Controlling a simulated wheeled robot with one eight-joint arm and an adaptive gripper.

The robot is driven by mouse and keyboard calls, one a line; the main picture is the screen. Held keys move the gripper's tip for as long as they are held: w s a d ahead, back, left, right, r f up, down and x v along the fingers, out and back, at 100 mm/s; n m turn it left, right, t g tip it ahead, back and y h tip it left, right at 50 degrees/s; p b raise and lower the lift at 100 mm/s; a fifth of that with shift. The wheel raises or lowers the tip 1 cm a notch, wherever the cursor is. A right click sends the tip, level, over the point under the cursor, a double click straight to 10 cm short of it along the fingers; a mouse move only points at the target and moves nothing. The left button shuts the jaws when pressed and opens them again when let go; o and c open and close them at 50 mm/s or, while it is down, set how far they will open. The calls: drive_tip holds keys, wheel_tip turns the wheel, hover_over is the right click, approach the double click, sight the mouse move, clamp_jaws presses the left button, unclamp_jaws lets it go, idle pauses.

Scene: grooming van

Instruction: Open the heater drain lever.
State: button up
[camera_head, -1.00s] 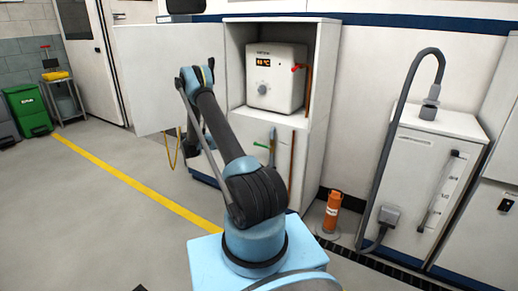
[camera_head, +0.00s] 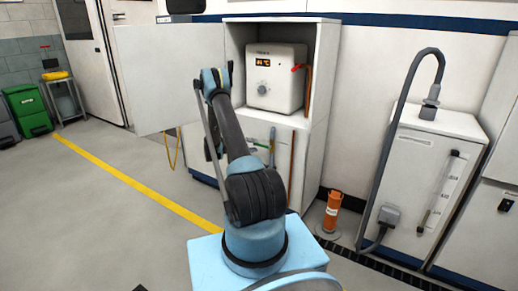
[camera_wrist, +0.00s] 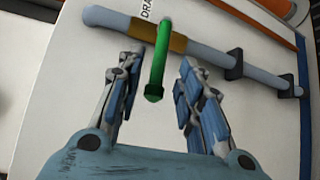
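The green drain lever (camera_wrist: 158,62) shows in the wrist view, running down from a brass valve body (camera_wrist: 150,34) on a grey pipe. The lever lies across the pipe, about at right angles to it. My gripper (camera_wrist: 153,72) is open, with one finger on each side of the lever; I see gaps on both sides and no clear contact. In the head view a small part of the green lever (camera_head: 258,143) shows below the white heater (camera_head: 275,76). My gripper is mostly hidden behind my arm there.
The open cabinet door (camera_head: 165,80) stands left of my arm. The pipe (camera_wrist: 210,52) and its dark clamps lie close to my fingers. An orange cylinder (camera_head: 332,210) and a grey hose (camera_head: 392,140) are to the right.

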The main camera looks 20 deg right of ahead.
drive_tip(key=shift+s+d+f, duration=0.15)
drive_tip(key=shift+d, duration=1)
drive_tip(key=shift+s+d+f, duration=0.15)
drive_tip(key=shift+d, duration=0.95)
clamp_jaws()
drive_tip(key=shift+a, duration=0.1)
